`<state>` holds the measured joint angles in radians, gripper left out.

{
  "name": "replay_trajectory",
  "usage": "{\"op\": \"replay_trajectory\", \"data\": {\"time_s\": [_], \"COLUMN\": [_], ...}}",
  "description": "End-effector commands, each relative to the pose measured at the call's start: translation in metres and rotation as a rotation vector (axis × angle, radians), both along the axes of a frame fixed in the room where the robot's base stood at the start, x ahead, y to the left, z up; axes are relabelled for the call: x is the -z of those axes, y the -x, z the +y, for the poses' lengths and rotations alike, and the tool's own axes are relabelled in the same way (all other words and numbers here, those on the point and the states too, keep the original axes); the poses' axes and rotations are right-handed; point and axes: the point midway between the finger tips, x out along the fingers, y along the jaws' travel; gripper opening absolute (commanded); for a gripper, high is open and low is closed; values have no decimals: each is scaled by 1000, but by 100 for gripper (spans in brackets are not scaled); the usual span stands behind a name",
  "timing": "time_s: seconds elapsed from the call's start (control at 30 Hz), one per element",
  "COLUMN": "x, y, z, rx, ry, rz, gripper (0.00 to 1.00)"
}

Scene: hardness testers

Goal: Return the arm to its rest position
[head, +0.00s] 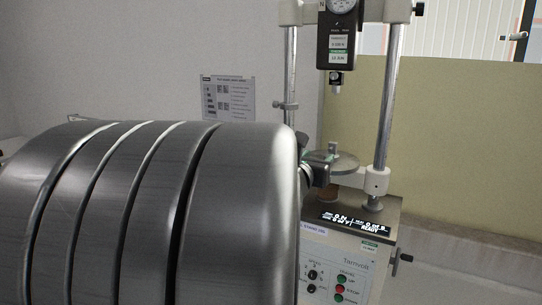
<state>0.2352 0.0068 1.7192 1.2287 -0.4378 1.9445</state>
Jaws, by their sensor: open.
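A large ribbed metal link of my own arm fills the lower left of the head view and hides much behind it. Past its right edge, a small dark part that looks like my gripper (320,158) shows beside the round plate (347,163) of the tester. The gripper is open, but most of it is hidden, and I cannot tell whether it touches the plate. A small grey piece (333,149) stands on the plate, close to the gripper.
The tester has two upright posts (387,95), a hanging gauge head (337,45), and a base with buttons and a lit display (355,222) reading READY. A printed sheet (228,98) hangs on the wall behind. A yellowish panel (460,140) stands at the right.

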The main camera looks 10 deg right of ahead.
Motion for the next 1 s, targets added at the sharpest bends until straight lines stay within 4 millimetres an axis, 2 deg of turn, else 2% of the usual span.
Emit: {"op": "replay_trajectory", "data": {"time_s": [0.27, 0.43, 1.0], "x": [0, 0, -1], "y": [-1, -8, -74], "z": [0, -6, -56], "rx": [0, 1, 0], "ry": [0, -1, -1], "rz": [0, 1, 3], "gripper": [47, 47, 47]}}
